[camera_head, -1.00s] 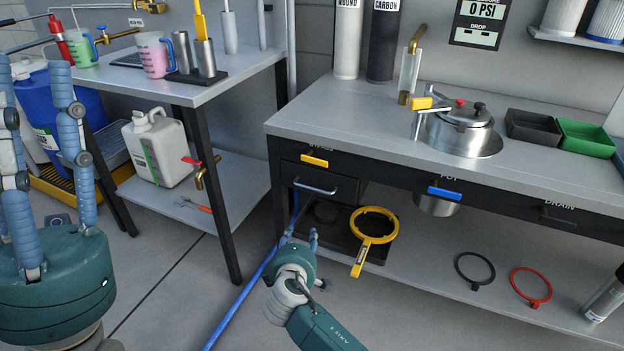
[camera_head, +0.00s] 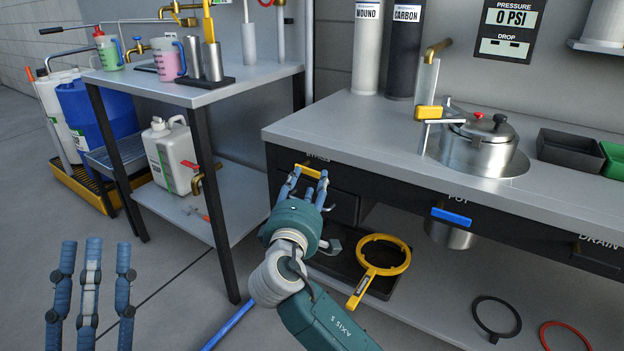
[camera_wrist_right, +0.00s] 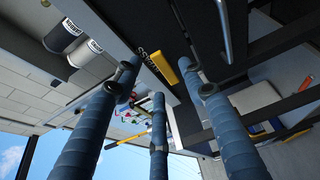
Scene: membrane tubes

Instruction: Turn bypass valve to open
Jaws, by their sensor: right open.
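The yellow bypass valve handle (camera_head: 311,171) sits on the dark front of the bench, just under the BYPASS label, lying roughly along the panel. My right gripper (camera_head: 306,180) is in front of it with its fingers spread, their tips close below and around the handle. In the right wrist view the handle (camera_wrist_right: 163,68) shows beyond the open fingers (camera_wrist_right: 160,85), with nothing held. Whether a finger touches it I cannot tell. My left gripper (camera_head: 95,245) is at the lower left, its fingers upright, apart and empty.
A blue POT handle (camera_head: 451,216) and a DRAIN handle are farther right on the same panel. A yellow ring wrench (camera_head: 381,256) lies on the lower shelf. A side table (camera_head: 200,93) stands to the left. A pot (camera_head: 478,148) sits on the bench top.

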